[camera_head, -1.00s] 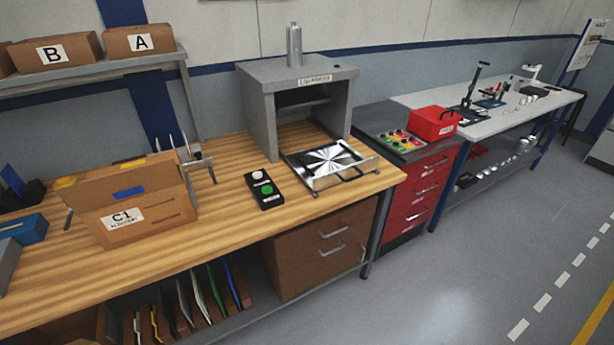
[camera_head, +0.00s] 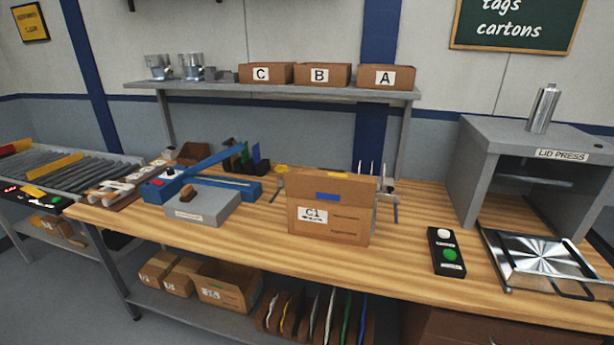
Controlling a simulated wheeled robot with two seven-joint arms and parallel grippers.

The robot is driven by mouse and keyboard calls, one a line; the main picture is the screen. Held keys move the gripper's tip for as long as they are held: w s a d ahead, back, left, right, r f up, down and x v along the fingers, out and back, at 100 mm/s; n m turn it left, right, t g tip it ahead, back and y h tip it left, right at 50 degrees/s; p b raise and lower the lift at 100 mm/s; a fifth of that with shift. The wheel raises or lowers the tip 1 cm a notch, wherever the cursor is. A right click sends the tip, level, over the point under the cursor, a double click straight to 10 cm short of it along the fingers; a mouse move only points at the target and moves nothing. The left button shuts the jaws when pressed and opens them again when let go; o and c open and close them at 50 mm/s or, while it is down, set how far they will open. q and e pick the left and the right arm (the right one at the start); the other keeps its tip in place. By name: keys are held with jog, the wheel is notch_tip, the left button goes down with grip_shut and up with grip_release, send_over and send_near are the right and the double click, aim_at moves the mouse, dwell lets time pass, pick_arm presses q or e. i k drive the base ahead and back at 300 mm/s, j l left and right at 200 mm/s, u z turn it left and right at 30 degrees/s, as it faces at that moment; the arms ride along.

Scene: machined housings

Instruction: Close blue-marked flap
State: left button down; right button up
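A brown carton labelled C1 (camera_head: 330,226) stands on the wooden workbench (camera_head: 265,240), near its middle. A blue mark (camera_head: 328,196) shows on the upright panel at the carton's upper front. A small yellow mark (camera_head: 337,174) shows at its top edge. The inside of the carton is hidden from this angle. Neither of my grippers shows in the head view.
The lid press (camera_head: 475,190) and its metal tray (camera_head: 540,260) stand to the right, with a button box (camera_head: 446,250) beside them.

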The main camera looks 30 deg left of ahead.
aim_at(336, 191)
jog(key=u, duration=0.8)
